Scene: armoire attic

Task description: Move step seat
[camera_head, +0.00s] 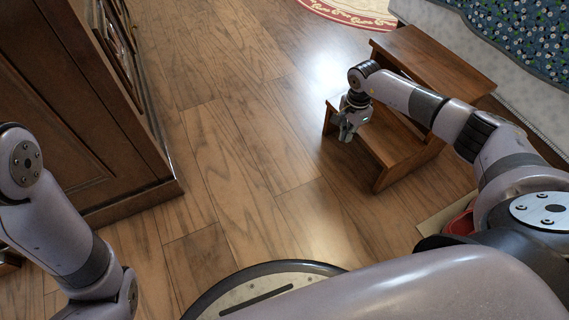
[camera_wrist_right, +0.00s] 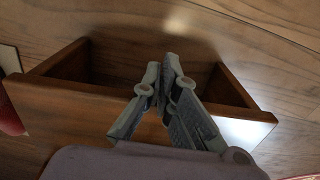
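The step seat (camera_head: 425,52) is a brown wooden two-step stool standing on the floor at the upper right of the head view. Its lower step (camera_head: 392,145) faces left. My right gripper (camera_head: 345,133) points down at the outer edge of that lower step. The right wrist view shows the step's flat board (camera_wrist_right: 70,105) and side panels. There the two fingers of my right gripper (camera_wrist_right: 163,68) come together at their tips, over the board's edge, with nothing seen between them. Contact with the wood cannot be told. My left gripper is out of view; only my left arm shows.
A dark wooden cabinet (camera_head: 75,120) stands at the left. A bed with a blue floral cover (camera_head: 525,35) is behind the seat. A red object (camera_head: 460,223) lies near my right arm. A round rug (camera_head: 350,8) is at the top. The middle floor is clear.

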